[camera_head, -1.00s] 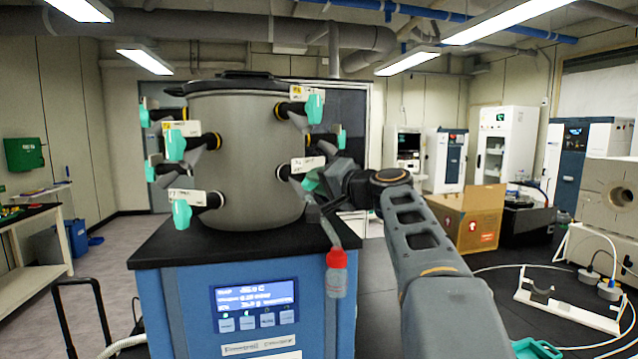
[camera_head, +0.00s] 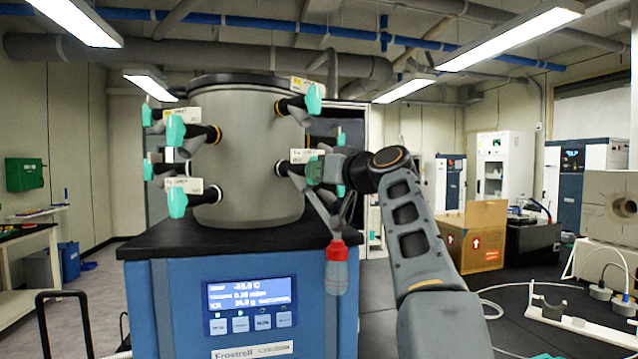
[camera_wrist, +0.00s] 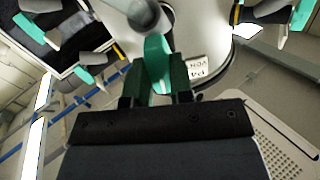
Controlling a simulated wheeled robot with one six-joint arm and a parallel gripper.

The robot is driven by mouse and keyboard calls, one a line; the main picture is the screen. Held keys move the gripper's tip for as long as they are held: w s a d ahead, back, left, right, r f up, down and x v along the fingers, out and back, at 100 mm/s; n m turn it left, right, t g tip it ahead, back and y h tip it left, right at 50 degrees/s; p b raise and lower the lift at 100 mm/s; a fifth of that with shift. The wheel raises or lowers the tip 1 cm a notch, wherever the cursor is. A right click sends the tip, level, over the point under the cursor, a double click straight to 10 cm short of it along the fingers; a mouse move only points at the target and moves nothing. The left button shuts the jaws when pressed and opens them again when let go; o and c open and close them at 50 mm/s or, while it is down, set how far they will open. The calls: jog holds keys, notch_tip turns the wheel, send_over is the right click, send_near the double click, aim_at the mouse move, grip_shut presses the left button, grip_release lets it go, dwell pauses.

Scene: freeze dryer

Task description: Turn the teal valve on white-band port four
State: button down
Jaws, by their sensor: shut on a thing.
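The grey drum chamber (camera_head: 250,140) stands on the blue freeze dryer and bears several ports with teal valves. My gripper (camera_head: 328,172) is at the white-band port on the drum's lower right side, beside its white label (camera_head: 305,155). In the wrist view, my gripper (camera_wrist: 160,82) has its two dark fingers on either side of a teal valve (camera_wrist: 157,60) and is shut on it. A flask with a red cap (camera_head: 337,250) hangs below this port. In the head view the gripper partly hides the held valve.
Other teal valves (camera_head: 176,130) stick out on the drum's left side, and one is at the upper right (camera_head: 313,99). The blue freeze dryer body (camera_head: 170,300) has a lit display (camera_head: 250,296). A cardboard box (camera_head: 477,238) stands to the right.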

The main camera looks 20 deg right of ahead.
jog(key=n+b, duration=0.1)
jog(key=n, duration=0.2)
jog(key=shift+d+f+n, duration=0.1)
jog(key=shift+f+n, duration=0.05)
jog(key=shift+n, duration=0.25)
jog(key=n+b, duration=0.1)
jog(key=n, duration=0.2)
jog(key=shift+n, duration=0.3)
jog(key=n+b, duration=0.1)
jog(key=n, duration=0.5)
jog(key=shift+r, duration=0.2)
jog(key=shift+n, duration=0.4)
jog(key=c, duration=1)
grip_release()
jog(key=shift+d, duration=0.1)
jog(key=b+v, duration=0.3)
jog(key=v, duration=1)
jog(key=shift+s+b, duration=0.3)
jog(key=shift+b, duration=0.1)
